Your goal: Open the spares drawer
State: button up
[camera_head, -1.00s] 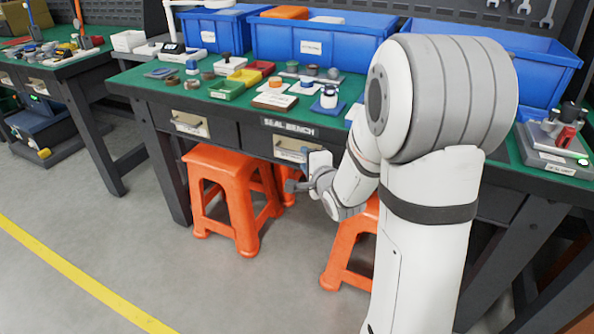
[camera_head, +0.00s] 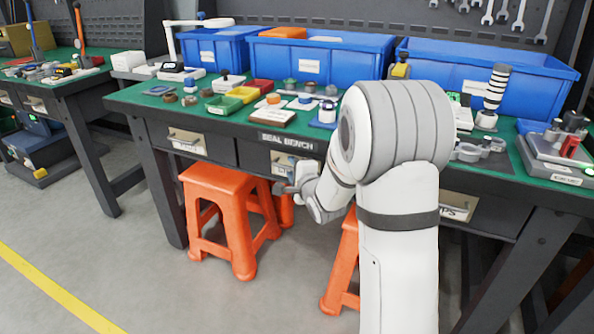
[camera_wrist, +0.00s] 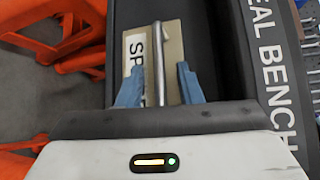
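The spares drawer (camera_head: 254,160) is the middle drawer under the seal bench and looks shut in the head view. In the wrist view its front bears a pale label starting "SP" (camera_wrist: 135,52) and a metal bar handle (camera_wrist: 159,45). My gripper (camera_wrist: 158,84) is open, with one blue fingertip on each side of the bar. Gaps show between the fingers and the bar. In the head view my gripper (camera_head: 283,188) is at the drawer front, small and partly hidden by my wrist.
Orange stools (camera_head: 222,205) stand under the bench, close below my gripper. Another drawer (camera_head: 190,142) is to the left. Blue bins (camera_head: 318,62) and small parts crowd the green bench top (camera_head: 148,99). Open floor (camera_head: 95,235) lies at the front left.

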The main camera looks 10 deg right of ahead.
grip_shut()
dwell(0.4)
